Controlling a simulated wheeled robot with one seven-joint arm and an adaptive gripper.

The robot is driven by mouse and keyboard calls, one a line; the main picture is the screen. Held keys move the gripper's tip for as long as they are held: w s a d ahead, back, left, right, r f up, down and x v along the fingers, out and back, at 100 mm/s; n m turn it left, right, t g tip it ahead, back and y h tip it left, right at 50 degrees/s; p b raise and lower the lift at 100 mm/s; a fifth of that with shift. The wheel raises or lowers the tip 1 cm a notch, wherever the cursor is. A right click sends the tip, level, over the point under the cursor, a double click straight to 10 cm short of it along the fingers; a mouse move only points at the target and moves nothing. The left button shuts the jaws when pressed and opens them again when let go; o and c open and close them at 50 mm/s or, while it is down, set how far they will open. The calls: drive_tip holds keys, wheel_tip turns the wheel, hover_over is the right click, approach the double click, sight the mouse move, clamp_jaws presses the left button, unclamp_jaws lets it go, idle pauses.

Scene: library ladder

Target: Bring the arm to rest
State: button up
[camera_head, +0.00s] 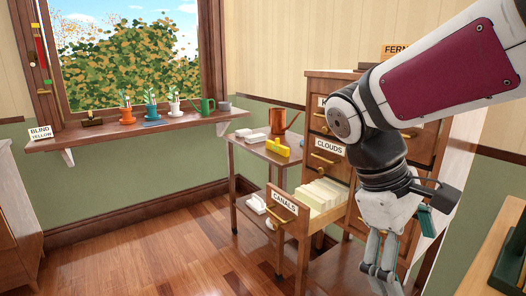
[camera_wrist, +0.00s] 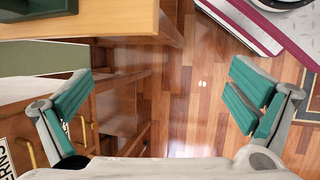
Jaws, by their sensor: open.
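My gripper (camera_head: 380,268) hangs pointing down at the right of the head view, in front of the wooden card cabinet (camera_head: 425,148). My white arm with a dark red panel reaches in from the upper right. In the wrist view my gripper (camera_wrist: 160,108) has its two green-padded fingers wide apart, with nothing between them but the wood floor (camera_wrist: 190,85) below. The lower part of the cabinet's front is partly hidden behind my gripper.
The drawer labelled CANALS (camera_head: 284,201) stands pulled out, full of cards. A small side table (camera_head: 258,150) holds a copper can and a yellow item. A window shelf (camera_head: 130,131) carries potted plants. A wooden tabletop (camera_head: 488,255) is close at right. Floor at left is clear.

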drive_tip(key=s+a+f+m+t+y, duration=0.1)
drive_tip(key=s+a+m+y, duration=0.2)
drive_tip(key=s, duration=0.6)
drive_tip(key=s+f+m+t+y, duration=0.15)
drive_tip(key=s+m, duration=0.25)
drive_tip(key=s, duration=0.5)
wheel_tip(320, 180, up, 28)
drive_tip(key=t+p, duration=0.3)
drive_tip(key=p, duration=2.3)
drive_tip(key=shift+d+f, duration=0.15)
drive_tip(key=shift+d, duration=0.05)
drive_tip(key=shift+w+a+y, duration=0.1)
drive_tip(key=shift+w+y, duration=0.05)
drive_tip(key=shift+y, duration=0.1)
